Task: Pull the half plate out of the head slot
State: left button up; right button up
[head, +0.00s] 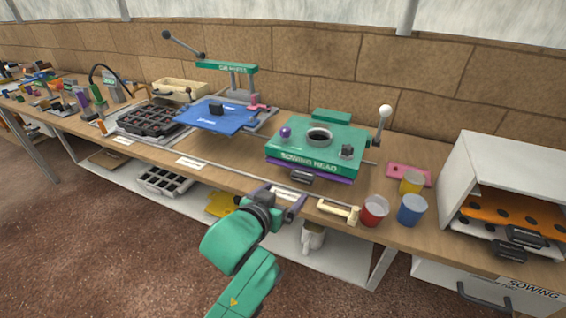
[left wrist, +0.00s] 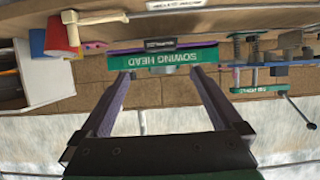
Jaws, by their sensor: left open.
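The green sowing head (head: 318,145) stands on the bench with a round opening on top. The half plate (head: 332,178) shows as a purple edge in the slot under it, with a dark handle (head: 301,177) at the front. In the left wrist view, which is upside down, the purple plate (left wrist: 205,52) is a thin strip and its handle (left wrist: 160,43) faces me. My left gripper (head: 279,197) is open and empty, in front of the handle and apart from it. In the wrist view its fingers (left wrist: 161,72) spread wide below the head. My right gripper is not in view.
A cream wooden piece (head: 338,211), a red cup (head: 374,211), a blue cup (head: 412,210) and a yellow cup (head: 411,183) stand to the right. A white box (head: 500,160) holds orange and white plates. A blue-plated press (head: 215,117) stands left. Bench front edge is near the gripper.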

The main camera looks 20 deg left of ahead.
aim_at(301, 178)
pick_arm(q)
jog(key=x, duration=1.4)
jog(key=shift+w+a+f, duration=0.1)
jog(key=shift+w+f, duration=0.15)
jog(key=c, duration=1.3)
jog(key=shift+c, duration=0.2)
